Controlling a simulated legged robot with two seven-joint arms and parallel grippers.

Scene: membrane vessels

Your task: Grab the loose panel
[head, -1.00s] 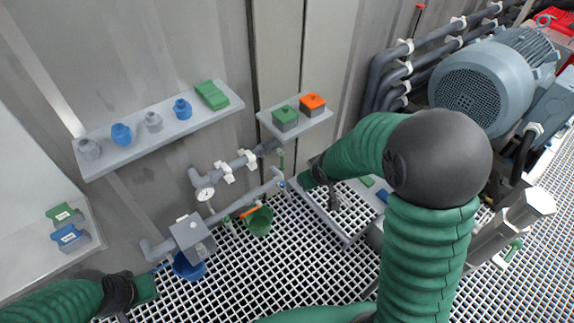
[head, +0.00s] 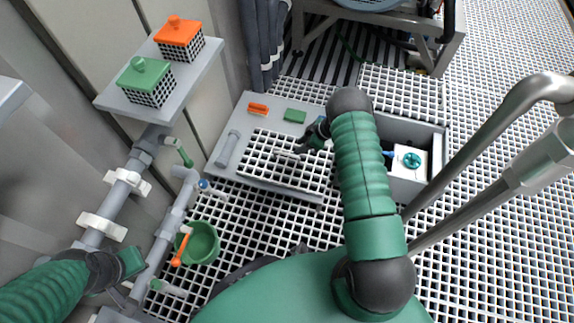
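Two grating pieces could be the loose panel, and I cannot tell which is loose. One white grid piece (head: 268,172) lies on a low grey platform (head: 232,180) in the middle of the head view. The other grating section (head: 402,92) lies beside a dark slatted floor opening (head: 345,58) farther back. My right gripper (head: 290,153) is over the grid piece on the platform. Its fingers are small and dark, and contact or opening cannot be made out. My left gripper (head: 122,296) is low at the left beside the pipes, away from both pieces; its fingers are unclear.
Orange (head: 257,108) and green (head: 295,116) blocks lie on the platform. A grey box with a teal-knobbed valve (head: 411,160) is to its right. A green bucket (head: 201,243), pipes (head: 118,200) and a shelf (head: 195,72) are left. Metal railings (head: 480,150) cross the right.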

